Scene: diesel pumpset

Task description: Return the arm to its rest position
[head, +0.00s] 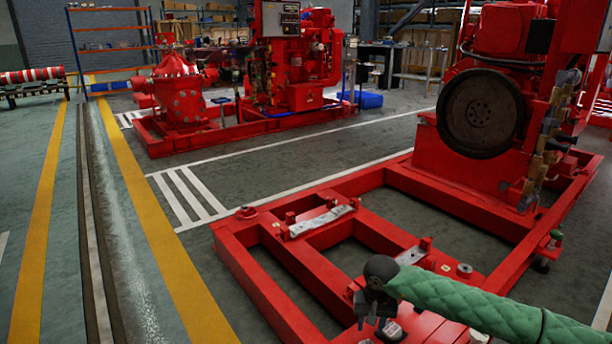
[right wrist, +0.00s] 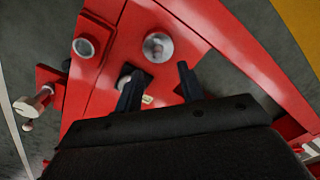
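My right arm, in a green padded sleeve, comes in from the lower right of the head view. Its dark gripper (head: 374,312) points down over the red base frame (head: 262,268). In the right wrist view the two black fingers of this gripper (right wrist: 158,84) stand apart with nothing between them. Past the fingertips lies a red plate (right wrist: 112,62) with a round silver disc (right wrist: 158,46) and a ring-shaped boss (right wrist: 84,47). I cannot tell how far the fingertips are above the plate. My left arm and left gripper are not in view.
A large dark flywheel (head: 482,112) and red engine stand on the frame at the right. A silver bar (head: 322,221) lies on a crosspiece. A bolt (right wrist: 34,101) sticks out from a bracket in the right wrist view. Clear floor (head: 285,165) lies beyond the frame.

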